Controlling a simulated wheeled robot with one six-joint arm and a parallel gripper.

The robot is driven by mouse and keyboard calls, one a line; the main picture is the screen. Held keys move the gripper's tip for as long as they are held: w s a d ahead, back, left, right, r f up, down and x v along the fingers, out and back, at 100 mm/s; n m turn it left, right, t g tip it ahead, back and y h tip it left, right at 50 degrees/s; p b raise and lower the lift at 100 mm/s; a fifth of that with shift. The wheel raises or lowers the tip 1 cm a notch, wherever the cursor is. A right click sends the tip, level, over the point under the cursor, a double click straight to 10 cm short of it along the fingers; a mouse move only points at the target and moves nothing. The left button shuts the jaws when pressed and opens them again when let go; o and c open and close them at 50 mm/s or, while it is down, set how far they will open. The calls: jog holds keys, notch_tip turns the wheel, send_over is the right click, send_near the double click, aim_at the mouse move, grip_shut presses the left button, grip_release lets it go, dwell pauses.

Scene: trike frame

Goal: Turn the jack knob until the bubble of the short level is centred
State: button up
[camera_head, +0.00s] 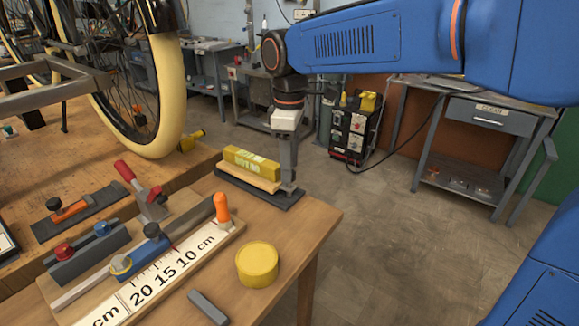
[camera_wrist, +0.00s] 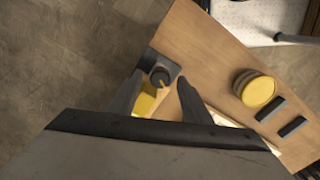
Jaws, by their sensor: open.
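The short level, a yellow block (camera_head: 252,162), lies on a wooden plank over a dark base plate (camera_head: 245,190) at the table's far right corner. Its bubble is too small to make out. In the wrist view, part of the yellow level (camera_wrist: 145,104) shows between my fingers. The jack knob (camera_wrist: 159,77), dark and round with a small yellowish mark, sits on the grey plate end. My gripper (camera_head: 288,187) is open and points down over that end, its fingers on either side of the knob. Contact cannot be told. In the head view the gripper hides the knob.
A yellow round tin (camera_head: 257,264) and a dark grey block (camera_head: 208,307) stand on the table nearby. A ruler board (camera_head: 165,270) with an orange-handled tool and clamps lies left. A bicycle wheel (camera_head: 150,120) rises behind. Open floor lies right of the table.

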jog(key=shift+f, duration=0.55)
jog(key=c, duration=1.1)
jog(key=shift+m, duration=0.3)
